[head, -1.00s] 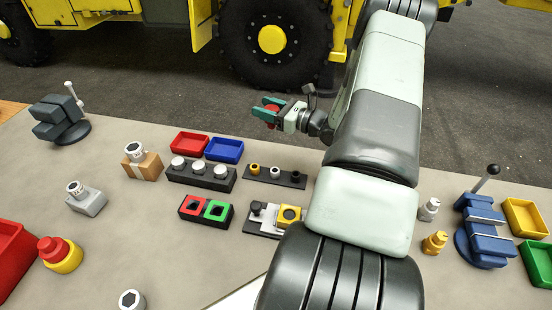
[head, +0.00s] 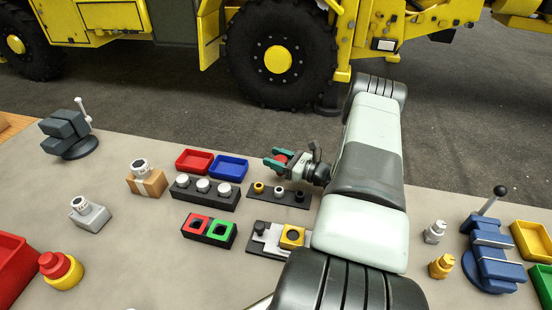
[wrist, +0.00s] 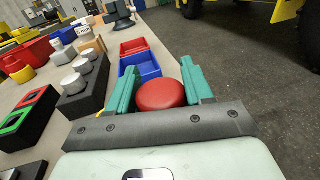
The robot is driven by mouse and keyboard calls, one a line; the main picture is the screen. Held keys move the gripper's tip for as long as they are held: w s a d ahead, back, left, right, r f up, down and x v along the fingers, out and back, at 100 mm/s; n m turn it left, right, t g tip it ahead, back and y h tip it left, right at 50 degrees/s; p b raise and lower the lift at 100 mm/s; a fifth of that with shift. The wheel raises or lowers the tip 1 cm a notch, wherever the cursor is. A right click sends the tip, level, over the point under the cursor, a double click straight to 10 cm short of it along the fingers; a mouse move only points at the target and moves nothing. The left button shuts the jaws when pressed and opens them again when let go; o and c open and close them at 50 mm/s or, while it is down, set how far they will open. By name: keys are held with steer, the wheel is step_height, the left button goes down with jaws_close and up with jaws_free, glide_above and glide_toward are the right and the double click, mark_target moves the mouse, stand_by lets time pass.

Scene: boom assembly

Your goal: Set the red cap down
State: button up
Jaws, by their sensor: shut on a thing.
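The red cap (wrist: 161,95) is a round red disc held between the two teal fingers of my gripper (wrist: 163,88) in the wrist view. In the head view my gripper (head: 277,158) is above the back of the table, right of the blue tray, with the red cap (head: 281,159) partly hidden between its fingers. The gripper is shut on the cap. Whether the cap touches anything below cannot be told.
A red tray (head: 194,152) and a blue tray (head: 231,159) stand left of the gripper. A dark block with silver knobs (head: 182,190), a black strip with small pegs (head: 288,199) and a block with red and green squares (head: 210,240) lie nearer. A blue vise (head: 492,262) stands at right.

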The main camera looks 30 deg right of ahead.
mark_target(285, 161)
steer(key=shift+f, duration=0.6)
steer(key=o, duration=1)
steer(key=shift+s+f, duration=0.1)
steer(key=shift+o, duration=0.2)
steer(key=shift+a, duration=0.1)
steer(key=shift+r, duration=0.35)
steer(key=shift+s+d+r, duration=0.9)
steer(key=shift+s+d, duration=0.05)
steer(key=shift+s, duration=0.25)
step_height(285, 161, up, 6)
steer(key=shift+a, duration=0.1)
